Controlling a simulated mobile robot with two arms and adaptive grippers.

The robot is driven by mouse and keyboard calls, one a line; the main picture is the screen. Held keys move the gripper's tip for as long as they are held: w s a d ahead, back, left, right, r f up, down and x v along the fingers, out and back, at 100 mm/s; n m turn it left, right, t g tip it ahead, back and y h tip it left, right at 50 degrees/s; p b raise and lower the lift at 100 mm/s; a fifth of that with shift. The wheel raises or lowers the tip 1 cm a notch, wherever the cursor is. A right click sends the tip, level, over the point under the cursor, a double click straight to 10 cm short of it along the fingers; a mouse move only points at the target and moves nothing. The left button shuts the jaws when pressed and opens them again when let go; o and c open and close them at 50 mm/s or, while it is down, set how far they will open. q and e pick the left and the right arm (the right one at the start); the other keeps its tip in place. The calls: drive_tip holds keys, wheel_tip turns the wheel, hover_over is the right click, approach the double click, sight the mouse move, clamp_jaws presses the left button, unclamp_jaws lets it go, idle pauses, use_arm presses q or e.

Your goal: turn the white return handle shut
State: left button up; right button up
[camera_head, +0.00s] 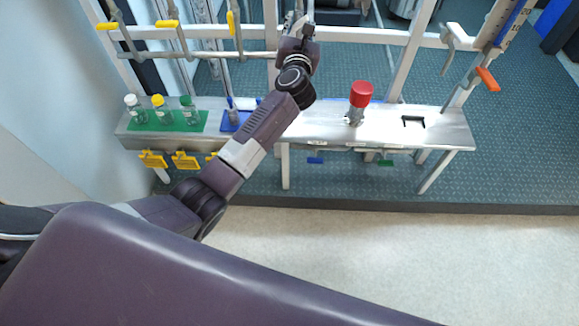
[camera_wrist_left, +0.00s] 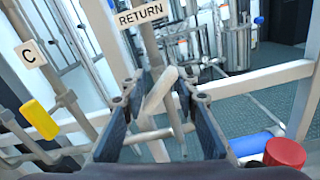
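The white return handle (camera_wrist_left: 160,92) shows in the left wrist view, tilted, below a sign reading RETURN (camera_wrist_left: 140,14). My left gripper (camera_wrist_left: 160,112) has its two dark fingers apart, one on each side of the handle. I cannot tell whether either finger touches it. In the head view my left gripper (camera_head: 299,32) is at the upper rail of the frame, and it largely hides the handle there. My right gripper is not in view.
A metal bench (camera_head: 310,126) carries a red-capped part (camera_head: 360,95) and bottles on a green mat (camera_head: 205,122). Yellow handles (camera_head: 167,23) hang at the left rail. A white handle (camera_head: 455,36) and an orange handle (camera_head: 487,79) are at the right. Floor in front is clear.

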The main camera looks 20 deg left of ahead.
use_arm(q)
drive_tip(key=shift+a+f+n+b, duration=0.15)
drive_tip(key=shift+f+n+b, duration=0.05)
drive_tip(key=shift+n+b, duration=0.9)
drive_tip(key=shift+s+r+n+b, duration=0.1)
drive_tip(key=shift+s+n+b, duration=0.15)
drive_tip(key=shift+b, duration=0.2)
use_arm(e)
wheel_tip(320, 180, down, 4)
use_arm(q)
drive_tip(key=v, duration=0.8)
drive_tip(key=s+f+m+g+h+p, duration=0.1)
drive_tip(key=s+f+m, duration=0.3)
drive_tip(key=f+m, duration=0.4)
drive_tip(key=s+d+f+m+g+h+p, duration=0.1)
drive_tip(key=s+f+m+h+p, duration=0.1)
drive_tip(key=f+m, duration=0.7)
drive_tip(key=s+d+f+m+g+h+p, duration=0.1)
drive_tip(key=s+f+m, duration=0.5)
drive_tip(key=f, duration=1.1)
drive_tip(key=shift+m+h+p, duration=0.7)
drive_tip(key=shift+m+p, duration=0.35)
drive_tip(key=shift+m, duration=0.3)
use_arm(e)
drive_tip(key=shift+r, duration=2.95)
use_arm(q)
drive_tip(key=shift+f, duration=0.1)
